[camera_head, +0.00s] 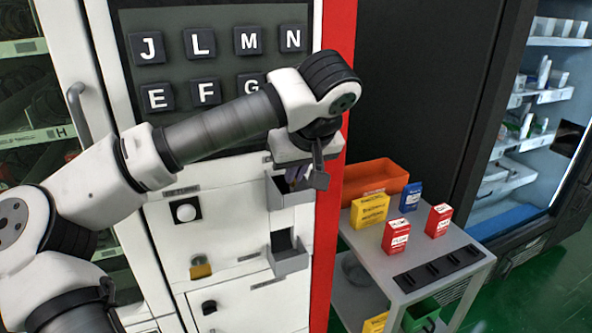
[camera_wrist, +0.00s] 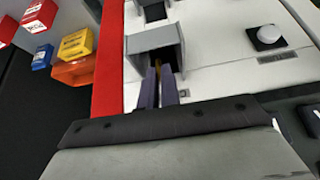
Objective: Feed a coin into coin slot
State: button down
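My gripper (camera_head: 298,182) points down at the upper grey tray (camera_head: 275,196) on the white machine front. In the wrist view its two dark fingers (camera_wrist: 158,72) stand close together over that tray (camera_wrist: 140,60). A thin gold-brown edge, apparently a coin (camera_wrist: 158,67), shows between the fingertips, and they look shut on it. The coin is too small to make out in the head view. I cannot make out the coin slot for certain; a small dark-marked plate (camera_wrist: 184,93) lies beside the fingers in the wrist view.
A lower grey tray (camera_head: 288,258) sticks out below. Lettered tiles (camera_head: 199,42) hang above. A grey cart (camera_head: 455,257) with boxes and an orange bin (camera_head: 376,174) stands close right.

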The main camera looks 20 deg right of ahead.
jog(key=c, duration=1.5)
grip_release()
jog(key=shift+c, duration=0.2)
jog(key=b+v, duration=0.1)
jog(key=v, duration=1.2)
jog(key=shift+s+r, duration=0.2)
jog(key=shift+r, duration=0.15)
